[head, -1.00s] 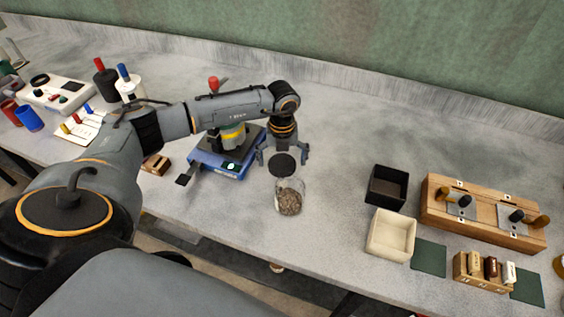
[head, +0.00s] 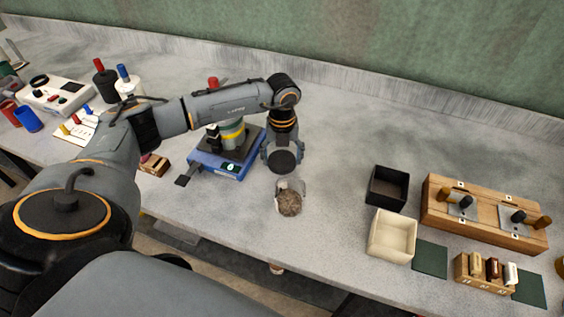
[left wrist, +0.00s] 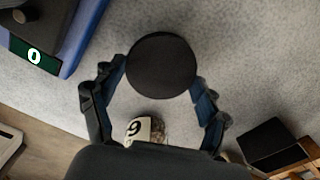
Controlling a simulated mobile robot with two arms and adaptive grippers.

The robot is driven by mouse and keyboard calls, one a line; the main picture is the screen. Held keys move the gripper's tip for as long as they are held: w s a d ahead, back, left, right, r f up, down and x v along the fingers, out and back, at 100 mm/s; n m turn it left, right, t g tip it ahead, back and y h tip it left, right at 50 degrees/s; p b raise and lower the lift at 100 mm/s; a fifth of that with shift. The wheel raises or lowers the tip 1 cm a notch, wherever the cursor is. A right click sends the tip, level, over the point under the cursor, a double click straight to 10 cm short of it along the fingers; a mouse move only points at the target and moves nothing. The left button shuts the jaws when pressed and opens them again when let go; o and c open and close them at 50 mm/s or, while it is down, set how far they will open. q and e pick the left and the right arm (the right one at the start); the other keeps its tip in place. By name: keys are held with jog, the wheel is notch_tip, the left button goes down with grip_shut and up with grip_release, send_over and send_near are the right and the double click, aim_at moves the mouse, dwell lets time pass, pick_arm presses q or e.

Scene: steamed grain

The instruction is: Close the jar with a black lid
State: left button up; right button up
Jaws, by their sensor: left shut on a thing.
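The black lid (head: 282,162) is a dark round disc. My left gripper (head: 282,158) is shut on it, with a finger on either side. The left wrist view shows the lid (left wrist: 161,66) between the fingertips. The glass jar (head: 289,201) holds brown grain and stands just in front of the lid in the head view. The lid is apart from the jar's mouth in the picture. The jar looks tilted, but I cannot be sure. In the left wrist view the jar (left wrist: 158,130) shows a "9" label and is partly hidden by my gripper body. My right gripper is not in view.
A blue scale (head: 222,163) stands left of my gripper. A black box (head: 387,187), a cream tray (head: 392,237) and a wooden stand (head: 480,212) are to the right. The counter behind my gripper is clear. Its front edge is close to the jar.

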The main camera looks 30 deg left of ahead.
aim_at(282, 161)
pick_arm(q)
notch_tip(282, 161, up, 8)
jog(key=shift+r+b, duration=0.1)
jog(key=shift+b, duration=0.7)
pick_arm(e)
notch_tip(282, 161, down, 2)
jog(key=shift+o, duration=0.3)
